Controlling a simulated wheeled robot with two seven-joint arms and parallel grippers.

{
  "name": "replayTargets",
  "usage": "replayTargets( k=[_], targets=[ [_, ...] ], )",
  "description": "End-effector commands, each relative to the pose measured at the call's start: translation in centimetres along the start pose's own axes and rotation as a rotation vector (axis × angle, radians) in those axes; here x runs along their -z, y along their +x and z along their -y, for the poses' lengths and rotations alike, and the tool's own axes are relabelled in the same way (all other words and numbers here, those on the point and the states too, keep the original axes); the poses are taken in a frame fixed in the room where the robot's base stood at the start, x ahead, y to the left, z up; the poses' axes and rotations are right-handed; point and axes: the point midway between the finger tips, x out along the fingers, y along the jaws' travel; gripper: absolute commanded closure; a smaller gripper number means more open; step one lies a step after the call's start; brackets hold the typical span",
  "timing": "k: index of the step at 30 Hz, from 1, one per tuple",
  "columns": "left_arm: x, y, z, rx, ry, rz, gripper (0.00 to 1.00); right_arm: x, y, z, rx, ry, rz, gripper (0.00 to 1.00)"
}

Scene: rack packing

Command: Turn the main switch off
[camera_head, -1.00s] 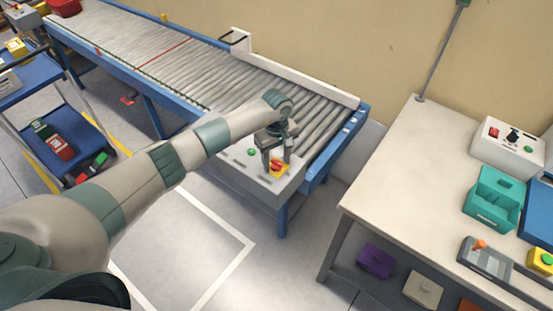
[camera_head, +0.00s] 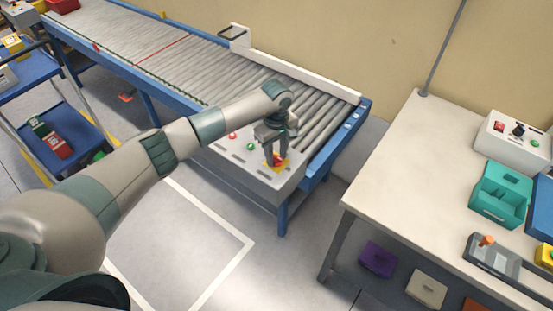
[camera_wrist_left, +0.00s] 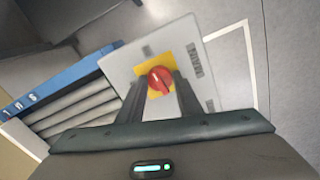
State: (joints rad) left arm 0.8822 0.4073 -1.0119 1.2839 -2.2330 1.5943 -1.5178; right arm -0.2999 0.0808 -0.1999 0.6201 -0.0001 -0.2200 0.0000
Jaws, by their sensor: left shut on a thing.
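The main switch is a red rotary knob (camera_wrist_left: 160,78) on a yellow plate (camera_wrist_left: 140,72) in the left wrist view. It sits on a grey control box (camera_head: 240,158) at the near end of the roller conveyor. In the head view the knob (camera_head: 278,159) is partly hidden by my left gripper (camera_head: 274,160). That gripper points down at the switch and is shut on the knob, one finger on each side. My right gripper is not in view.
A green button (camera_head: 251,146) and a red button (camera_head: 232,135) are on the same box. The roller conveyor (camera_head: 190,65) runs behind it. A workbench (camera_head: 400,170) with a teal bin (camera_head: 500,195) and another switch box (camera_head: 512,140) stands at the right.

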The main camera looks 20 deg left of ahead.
Motion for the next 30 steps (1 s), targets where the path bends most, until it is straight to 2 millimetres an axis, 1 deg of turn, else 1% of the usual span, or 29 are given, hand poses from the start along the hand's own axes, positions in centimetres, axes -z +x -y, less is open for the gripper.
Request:
replayTargets(
  k=[1, 6, 17, 28, 29, 30],
  targets=[
    [0.2, 0.6, -0.1, -0.002, -0.020, -0.005, 0.90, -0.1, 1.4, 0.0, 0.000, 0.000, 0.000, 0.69],
    [0.2, 0.6, -0.1, -0.003, -0.107, -0.005, 0.90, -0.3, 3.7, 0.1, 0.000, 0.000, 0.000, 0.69],
    [0.1, 0.5, 0.0, -0.002, -0.350, -0.003, 0.90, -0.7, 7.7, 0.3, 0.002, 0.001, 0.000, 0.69],
    [0.1, 0.4, 0.0, -0.003, -0.702, -0.002, 0.90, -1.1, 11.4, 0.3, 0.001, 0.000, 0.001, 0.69],
    [0.1, 0.4, -0.1, -0.003, -0.731, -0.002, 0.90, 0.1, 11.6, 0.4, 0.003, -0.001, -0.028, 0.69],
    [0.1, 0.4, -0.1, -0.003, -0.768, -0.002, 0.90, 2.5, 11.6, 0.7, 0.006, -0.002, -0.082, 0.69]
  ],
)
